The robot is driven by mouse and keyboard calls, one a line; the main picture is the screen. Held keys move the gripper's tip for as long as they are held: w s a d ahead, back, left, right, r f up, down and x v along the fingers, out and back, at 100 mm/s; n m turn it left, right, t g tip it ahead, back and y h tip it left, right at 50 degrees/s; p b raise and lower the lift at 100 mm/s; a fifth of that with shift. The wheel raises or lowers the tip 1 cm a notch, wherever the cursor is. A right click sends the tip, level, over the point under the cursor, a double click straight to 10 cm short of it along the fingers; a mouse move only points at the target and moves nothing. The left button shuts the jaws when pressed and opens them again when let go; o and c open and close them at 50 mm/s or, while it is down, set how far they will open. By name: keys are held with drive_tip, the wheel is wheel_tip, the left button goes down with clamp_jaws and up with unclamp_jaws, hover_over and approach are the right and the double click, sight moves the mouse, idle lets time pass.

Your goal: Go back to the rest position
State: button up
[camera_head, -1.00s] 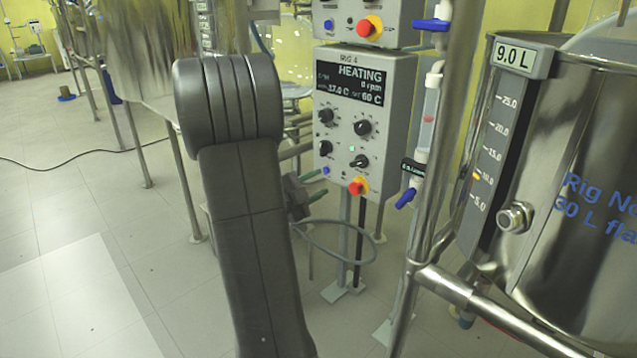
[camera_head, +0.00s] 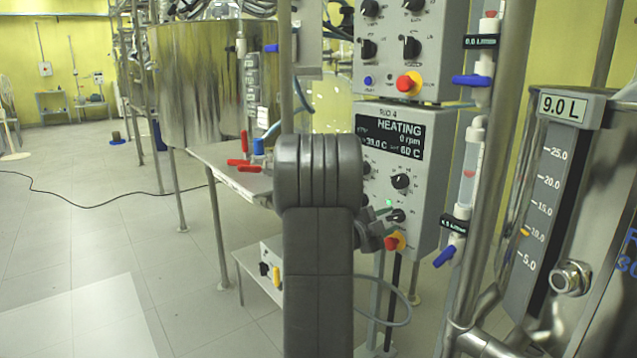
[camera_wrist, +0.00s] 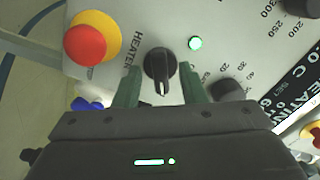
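My gripper (camera_wrist: 160,75) is open in the wrist view, its two green fingers apart. The black HEATER knob (camera_wrist: 158,66) shows between and beyond the fingertips, with a visible gap on each side. In the head view my gripper (camera_head: 382,222) is partly hidden behind my arm, in front of the lower part of the grey RIG 4 control box (camera_head: 432,185). The box display (camera_head: 388,140) reads HEATING, 0 rpm, about 39.0 C and set 60 C. A green light (camera_wrist: 195,43) is lit beside the knob.
A red-and-yellow button (camera_wrist: 88,42) sits close to the knob. Steel posts (camera_head: 503,130) and a reactor vessel with a 9.0 L gauge (camera_head: 545,190) stand at right. A bench with red-handled valves (camera_head: 243,165) is left of my arm. The floor at left is open, crossed by a cable.

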drive_tip(key=shift+w+d+n+p, duration=0.1)
drive_tip(key=shift+d+n+p, duration=0.05)
drive_tip(key=shift+n+p, duration=0.2)
drive_tip(key=shift+n, duration=0.35)
